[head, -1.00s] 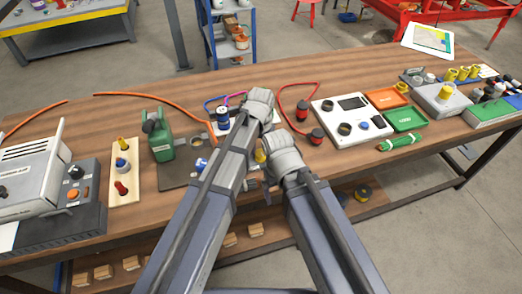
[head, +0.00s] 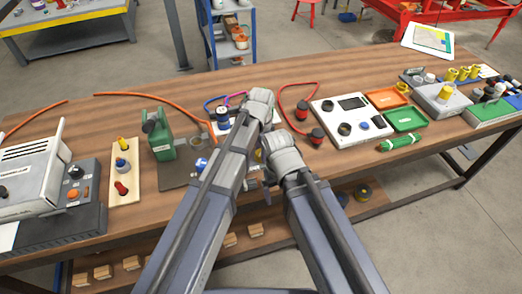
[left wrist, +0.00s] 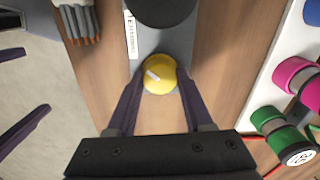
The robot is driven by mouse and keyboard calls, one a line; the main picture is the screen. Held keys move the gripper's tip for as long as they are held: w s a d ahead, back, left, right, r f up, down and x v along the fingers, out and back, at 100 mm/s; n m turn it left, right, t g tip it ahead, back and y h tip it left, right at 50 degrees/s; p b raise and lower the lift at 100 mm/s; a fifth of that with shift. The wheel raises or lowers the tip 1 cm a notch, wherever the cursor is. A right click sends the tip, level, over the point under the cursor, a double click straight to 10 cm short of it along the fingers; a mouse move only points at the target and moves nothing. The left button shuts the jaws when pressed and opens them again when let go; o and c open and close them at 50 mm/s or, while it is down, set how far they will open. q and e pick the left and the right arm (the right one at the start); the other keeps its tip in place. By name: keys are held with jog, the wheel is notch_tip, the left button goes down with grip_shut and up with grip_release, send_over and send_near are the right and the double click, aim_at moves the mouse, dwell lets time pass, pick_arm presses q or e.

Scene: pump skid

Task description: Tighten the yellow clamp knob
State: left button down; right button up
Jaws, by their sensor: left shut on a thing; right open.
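The yellow clamp knob (left wrist: 160,76) shows in the left wrist view. It is round, with a white mark pointing to the upper left, on a grey strip. My left gripper (left wrist: 159,70) is shut on it, one finger on each side. In the head view my left wrist (head: 261,101) is over the bench, and the arms hide the knob and both sets of fingertips. My right gripper (left wrist: 20,90) shows its two fingers wide apart and empty at the left of the left wrist view. In the head view my right wrist (head: 281,151) is just below the left one.
A black round part (left wrist: 162,8) is just above the knob. A pink-ended part (left wrist: 297,73) and a green-ended part (left wrist: 272,122) are at the right. A bundle with orange tips (left wrist: 78,20) is upper left.

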pick_arm(q)
jog(key=shift+m, duration=0.7)
jog(key=shift+c, duration=1.4)
grip_release()
jog(key=shift+r, duration=0.1)
notch_tip(320, 180, up, 8)
jog(key=p, duration=0.8)
jog(key=shift+f, duration=0.3)
